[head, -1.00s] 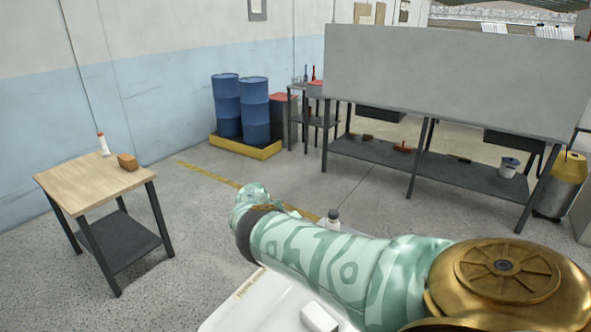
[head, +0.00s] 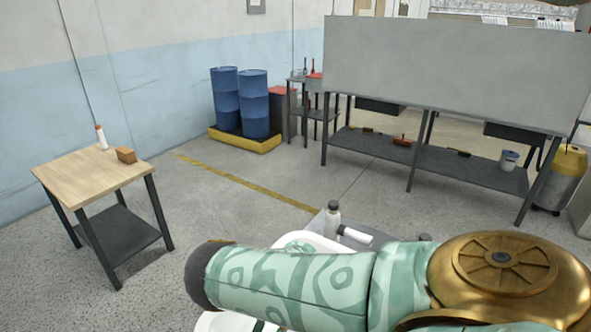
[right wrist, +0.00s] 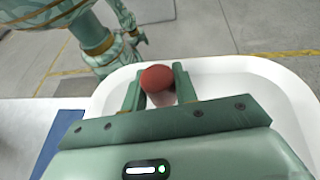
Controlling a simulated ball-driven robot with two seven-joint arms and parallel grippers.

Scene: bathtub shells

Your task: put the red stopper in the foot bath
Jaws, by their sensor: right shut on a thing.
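The red stopper (right wrist: 157,78) is a round red piece between the two green fingers of my right gripper (right wrist: 157,86) in the right wrist view. The gripper is shut on it. Behind and around it is a white basin with a rounded rim, the foot bath (right wrist: 240,67). The stopper appears over its inside; its height above the bottom cannot be told. In the head view, part of the white foot bath (head: 324,243) shows behind my right arm, which hides most of it. A mint-green arm part of mine shows upper left in the wrist view; its jaws cannot be made out.
A wooden table (head: 88,182) stands far left, blue drums (head: 254,105) at the back. Floor between is clear.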

